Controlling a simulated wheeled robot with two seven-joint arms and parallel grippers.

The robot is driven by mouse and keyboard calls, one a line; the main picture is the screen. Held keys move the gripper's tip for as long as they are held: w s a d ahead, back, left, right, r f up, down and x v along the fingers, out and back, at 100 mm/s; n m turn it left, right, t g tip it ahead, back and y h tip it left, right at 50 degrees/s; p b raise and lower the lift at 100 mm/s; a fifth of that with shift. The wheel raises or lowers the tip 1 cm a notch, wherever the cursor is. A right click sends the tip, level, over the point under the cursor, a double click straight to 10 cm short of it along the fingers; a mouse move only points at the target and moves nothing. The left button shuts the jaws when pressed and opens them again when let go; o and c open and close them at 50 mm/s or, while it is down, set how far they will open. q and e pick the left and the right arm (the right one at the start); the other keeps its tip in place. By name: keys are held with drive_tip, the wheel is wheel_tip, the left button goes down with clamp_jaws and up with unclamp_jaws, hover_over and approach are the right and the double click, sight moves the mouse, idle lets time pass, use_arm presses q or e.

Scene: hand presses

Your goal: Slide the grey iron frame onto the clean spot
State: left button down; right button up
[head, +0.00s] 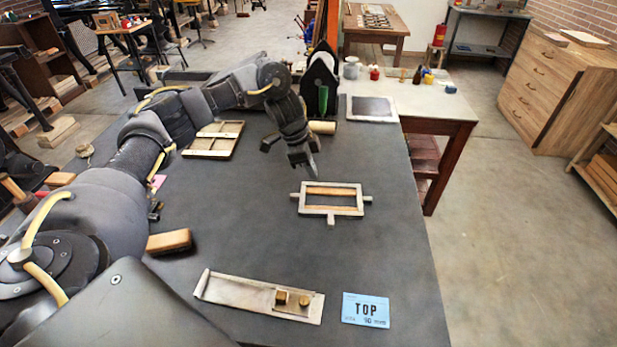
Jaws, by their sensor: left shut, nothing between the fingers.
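The grey iron frame (347,212) lies flat on the dark worktop, right of centre. It is a rectangle with short stubs at its sides and front, and tan strips show inside it. My left gripper (307,166) is shut and empty, pointing down just behind the frame's back left part. It looks apart from the frame, though the exact gap is hard to tell. A grey rectangle with a pale border (372,108) lies at the back right; I cannot tell whether it is the clean spot. My right gripper is not in view.
A metal tray with brass knobs (240,288) and a blue TOP card (366,310) lie in front. A brush (169,242) lies left, a wooden frame (213,140) further back. A pale roller (322,127) lies behind my gripper. The worktop right of the frame is bare.

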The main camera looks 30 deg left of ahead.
sight(311, 199)
use_arm(q)
drive_tip(key=p+x, duration=0.1)
drive_tip(key=x, duration=0.7)
drive_tip(key=shift+d+f, duration=0.15)
drive_tip(key=shift+f, duration=0.05)
drive_tip(key=a+p, duration=0.1)
drive_tip(key=s+a+p, duration=0.1)
drive_tip(key=shift+s+a, duration=0.2)
drive_tip(key=shift+a, duration=0.2)
drive_tip(key=shift+s+a+f, duration=0.1)
drive_tip(key=shift+s+a, duration=0.1)
drive_tip(key=shift+a, duration=0.2)
drive_tip(key=shift+w, duration=0.1)
